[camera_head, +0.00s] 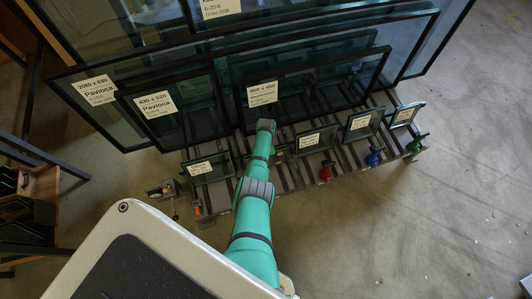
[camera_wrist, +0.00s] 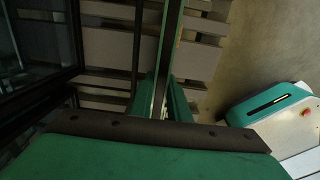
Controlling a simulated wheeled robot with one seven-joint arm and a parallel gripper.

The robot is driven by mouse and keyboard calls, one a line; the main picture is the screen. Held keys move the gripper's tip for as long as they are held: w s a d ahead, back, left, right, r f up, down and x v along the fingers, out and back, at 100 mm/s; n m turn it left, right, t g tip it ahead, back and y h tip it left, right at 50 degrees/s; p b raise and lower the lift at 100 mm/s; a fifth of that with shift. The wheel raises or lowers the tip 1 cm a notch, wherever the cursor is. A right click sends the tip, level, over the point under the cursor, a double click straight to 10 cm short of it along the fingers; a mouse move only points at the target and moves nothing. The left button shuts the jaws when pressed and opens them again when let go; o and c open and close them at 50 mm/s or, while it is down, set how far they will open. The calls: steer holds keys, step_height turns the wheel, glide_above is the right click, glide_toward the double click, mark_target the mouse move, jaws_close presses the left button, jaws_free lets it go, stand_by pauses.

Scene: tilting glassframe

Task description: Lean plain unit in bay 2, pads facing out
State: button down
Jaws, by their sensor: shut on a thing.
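My arm reaches up the middle of the head view to the rack. My gripper (camera_wrist: 164,98) shows at the lower middle of the wrist view, its fingers closed on both sides of a thin upright glass unit (camera_wrist: 170,45) seen edge-on. In the head view the gripper and the held unit are largely hidden by the arm. Small labelled units stand along the front of the rack (camera_head: 275,185): one at left (camera_head: 211,169), one right of the arm (camera_head: 315,139), then two farther right (camera_head: 362,125) (camera_head: 405,115). I cannot tell the bay numbers or pad sides.
Large labelled glass panes (camera_head: 175,115) (camera_head: 310,95) lean behind the small units. Red (camera_head: 326,173), blue (camera_head: 374,158) and green (camera_head: 415,144) fittings line the front edge. A wooden shelf (camera_head: 38,185) stands at left. The concrete floor at right is open.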

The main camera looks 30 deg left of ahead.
steer(key=shift+r, duration=0.1)
steer(key=c, duration=1.6)
jaws_free()
steer(key=shift+r, duration=5.35)
